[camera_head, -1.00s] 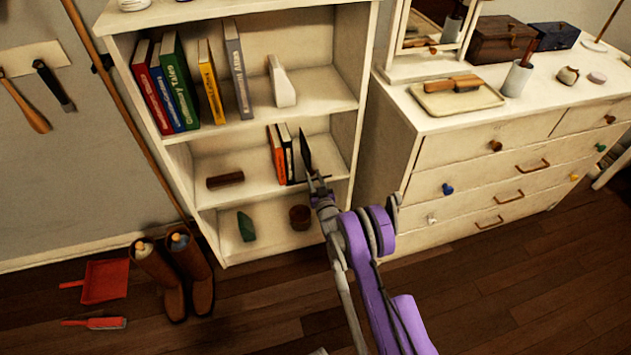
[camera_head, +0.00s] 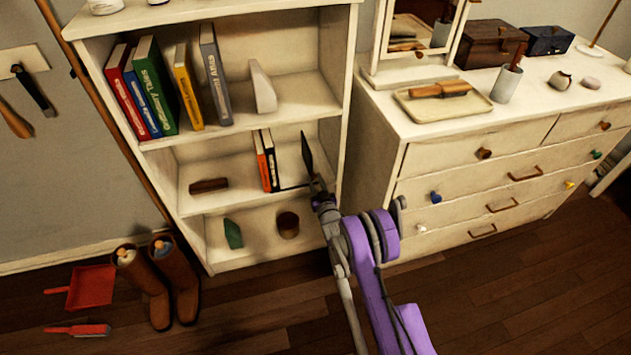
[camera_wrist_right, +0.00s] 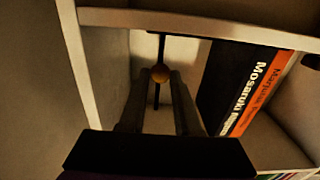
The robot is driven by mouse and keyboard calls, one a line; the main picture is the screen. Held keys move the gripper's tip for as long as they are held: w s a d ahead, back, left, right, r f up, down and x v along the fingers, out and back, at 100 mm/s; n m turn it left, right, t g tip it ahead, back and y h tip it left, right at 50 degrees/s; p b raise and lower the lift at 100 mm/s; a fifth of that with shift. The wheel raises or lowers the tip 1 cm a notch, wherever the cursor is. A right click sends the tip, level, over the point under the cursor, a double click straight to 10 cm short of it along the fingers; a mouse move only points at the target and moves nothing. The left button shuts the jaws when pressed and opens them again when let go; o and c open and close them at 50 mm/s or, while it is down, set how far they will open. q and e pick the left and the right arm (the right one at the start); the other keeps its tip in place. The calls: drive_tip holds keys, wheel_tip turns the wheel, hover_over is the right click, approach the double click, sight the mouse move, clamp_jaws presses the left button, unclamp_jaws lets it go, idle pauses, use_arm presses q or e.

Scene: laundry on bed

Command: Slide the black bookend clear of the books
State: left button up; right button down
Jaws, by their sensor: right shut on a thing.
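The black bookend (camera_head: 307,153) stands upright on the middle shelf of the white bookcase, to the right of an orange book (camera_head: 261,160) and a black book (camera_head: 270,160). A gap shows between its upright plate and the books. A thin dark strip, apparently its base, runs along the shelf toward them. My right gripper (camera_head: 318,184) is shut on the bookend at its front edge. In the right wrist view, the fingers (camera_wrist_right: 160,80) close at the bookend, seen edge-on, with the black book (camera_wrist_right: 232,85) apart to the right. My left gripper is not in view.
The bookcase's right side panel (camera_head: 343,130) is close to the bookend's right. A brown object (camera_head: 209,185) lies at the left of the same shelf. A dresser (camera_head: 470,170) stands to the right. The upper shelf holds several books and a white bookend (camera_head: 262,88).

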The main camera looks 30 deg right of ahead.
drive_tip(key=shift+d, duration=0.3)
drive_tip(key=c, duration=0.6)
unclamp_jaws()
drive_tip(key=shift+s, duration=0.1)
drive_tip(key=shift+c, duration=0.2)
drive_tip(key=shift+s+a, duration=0.1)
drive_tip(key=shift+s, duration=0.05)
drive_tip(key=v, duration=1)
drive_tip(key=shift+s+p, duration=0.2)
drive_tip(key=shift+p, duration=0.15)
drive_tip(key=shift+a+r, duration=0.1)
